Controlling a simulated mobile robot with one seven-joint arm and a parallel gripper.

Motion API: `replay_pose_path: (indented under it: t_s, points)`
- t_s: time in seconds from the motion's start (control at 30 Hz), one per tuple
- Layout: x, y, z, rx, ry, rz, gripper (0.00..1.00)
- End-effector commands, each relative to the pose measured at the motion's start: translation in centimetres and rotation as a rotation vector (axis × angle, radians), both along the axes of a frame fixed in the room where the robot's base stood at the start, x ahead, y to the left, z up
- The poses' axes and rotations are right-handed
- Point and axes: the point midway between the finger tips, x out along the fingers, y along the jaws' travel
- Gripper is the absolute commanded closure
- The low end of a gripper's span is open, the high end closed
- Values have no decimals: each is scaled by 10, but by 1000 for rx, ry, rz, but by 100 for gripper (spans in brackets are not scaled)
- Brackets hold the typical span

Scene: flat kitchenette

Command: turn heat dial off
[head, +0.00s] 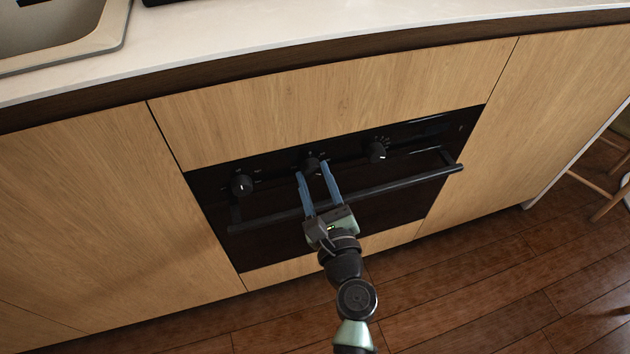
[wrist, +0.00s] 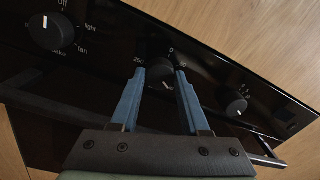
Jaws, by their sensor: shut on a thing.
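The heat dial is the black middle knob (head: 311,162) on the oven's dark panel. In the wrist view the dial (wrist: 160,74) has the marks 0, 50 and 250 around it, and its white pointer line is turned toward the lower right, away from the 0 at the top. My gripper (head: 313,171) reaches up to it from below, with one blue finger on each side. The fingers are shut on the dial and partly hide its sides.
A left knob (head: 242,185), marked Off, light and fan in the wrist view, and a right knob (head: 376,151) flank the dial. The oven handle bar (head: 390,186) runs below the knobs, under my gripper. The counter edge (head: 330,59) overhangs above. The wooden floor in front is open.

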Motion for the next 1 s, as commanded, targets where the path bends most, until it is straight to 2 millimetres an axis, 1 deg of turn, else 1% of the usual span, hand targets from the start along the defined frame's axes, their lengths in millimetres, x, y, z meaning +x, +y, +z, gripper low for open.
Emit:
replay_pose_path:
  t_s: [0.07,1.0]
  points:
    - [0,-1,-4,-68,-23,0,100]
    - [0,-2,-5,-920,-299,0,100]
